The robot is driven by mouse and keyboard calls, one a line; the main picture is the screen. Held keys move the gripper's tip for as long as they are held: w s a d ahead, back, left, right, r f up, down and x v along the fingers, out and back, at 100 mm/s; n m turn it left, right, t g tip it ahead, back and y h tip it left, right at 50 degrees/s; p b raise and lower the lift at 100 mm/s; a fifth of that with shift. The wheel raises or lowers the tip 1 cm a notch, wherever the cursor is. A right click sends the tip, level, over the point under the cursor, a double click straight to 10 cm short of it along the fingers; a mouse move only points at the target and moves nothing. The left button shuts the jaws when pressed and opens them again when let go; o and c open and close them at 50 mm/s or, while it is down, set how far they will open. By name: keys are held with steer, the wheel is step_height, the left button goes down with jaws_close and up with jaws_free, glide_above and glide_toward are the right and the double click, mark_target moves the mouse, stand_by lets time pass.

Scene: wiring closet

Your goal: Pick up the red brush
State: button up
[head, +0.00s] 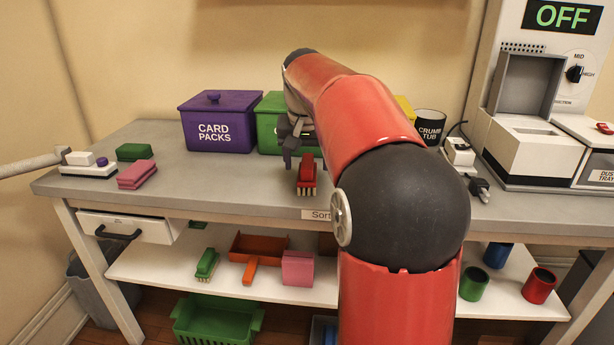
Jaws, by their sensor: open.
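The red brush (307,174) lies on the grey tabletop near its front edge, its pale bristles showing at the near end. My gripper (300,160) is above and just behind the brush, pointing down, with its jaws open. One finger shows to the left of the brush; the other is hard to make out. My red arm with its black joint covers the area right of the brush. I cannot tell whether the fingers touch the brush.
A purple "CARD PACKS" box (221,124) and a green box (268,118) stand behind. Pink (136,174) and green (133,152) blocks lie at left. A black "CRUMB TUB" (429,126) and a machine reading "OFF" (545,110) stand at right. The tabletop front-left of the brush is clear.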

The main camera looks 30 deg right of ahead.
mark_target(308, 160)
steer(key=shift+x, duration=1.45)
steer(key=shift+d, duration=0.1)
steer(key=c, duration=1.1)
steer(key=shift+r, duration=0.1)
step_height(308, 160, up, 20)
steer(key=p, duration=0.3)
